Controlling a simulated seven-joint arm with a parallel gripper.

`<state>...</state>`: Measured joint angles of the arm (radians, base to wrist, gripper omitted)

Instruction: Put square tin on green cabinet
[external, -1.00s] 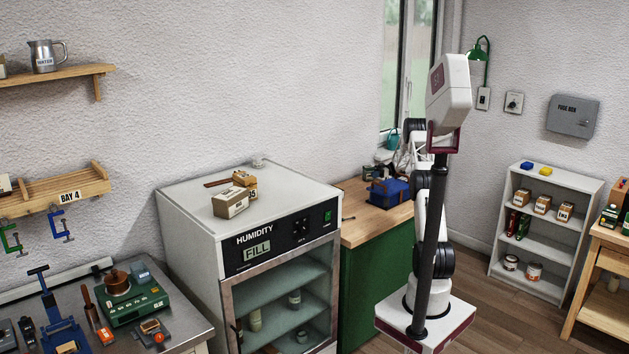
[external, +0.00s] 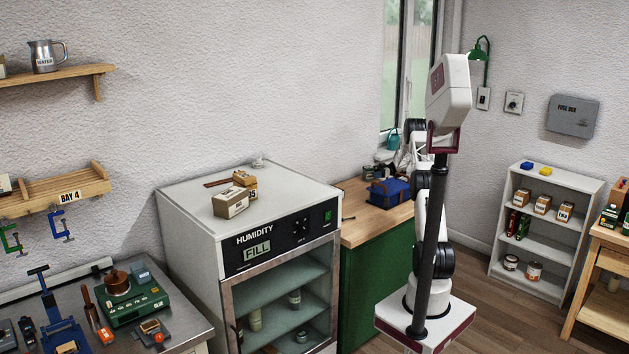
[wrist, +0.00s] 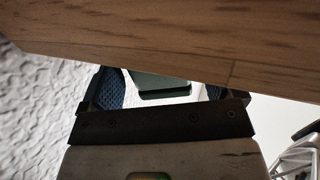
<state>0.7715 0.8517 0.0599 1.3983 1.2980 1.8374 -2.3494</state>
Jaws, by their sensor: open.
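The green cabinet (external: 368,290) stands right of the humidity unit, with a wooden top (external: 365,232). Small dark containers (external: 370,172) sit at its back left; I cannot tell whether one is the square tin. In the wrist view, a dark green, flat-sided thing (wrist: 160,82) shows between the fingers of my gripper (wrist: 160,92); it may be the tin, but most of it is hidden. My gripper is open, and contact with the green thing cannot be made out. In the external view my gripper is hidden behind my arm and the cabinet-top objects.
A wooden board or edge (wrist: 180,45) crosses close above the fingers in the wrist view. The humidity unit (external: 190,245) stands left of the cabinet, with boxes on it. The cabinet top's front is mostly clear.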

